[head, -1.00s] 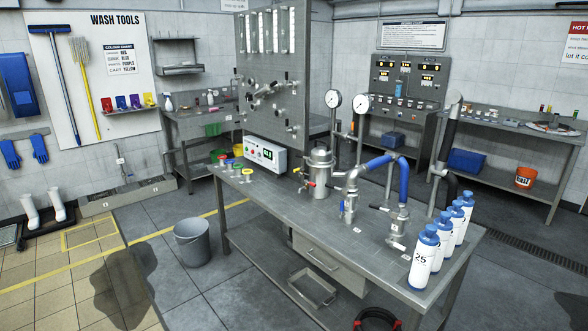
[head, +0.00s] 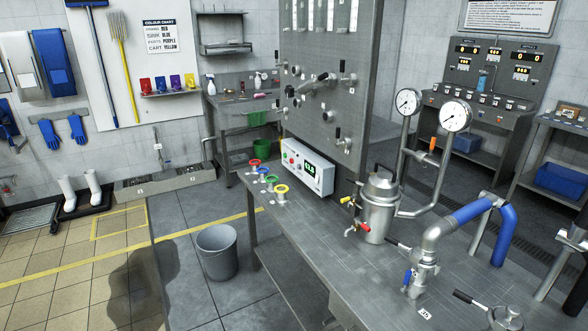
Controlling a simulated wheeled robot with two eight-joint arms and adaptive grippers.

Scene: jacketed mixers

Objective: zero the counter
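A white counter box (head: 300,172) stands on the left part of the steel bench, at the foot of the tall grey panel. Its front has a small dark display with lit green digits (head: 310,169), too small to read surely. A red button (head: 291,158) and other small controls sit on its front, left of the display. Neither of my grippers shows in the head view.
Several coloured ring-topped parts (head: 268,178) stand just left of the counter box. A steel vessel (head: 379,207) with valves and gauges stands to its right, with blue-sleeved piping (head: 470,211) beyond. A grey bucket (head: 217,251) stands on the floor left of the bench (head: 330,262).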

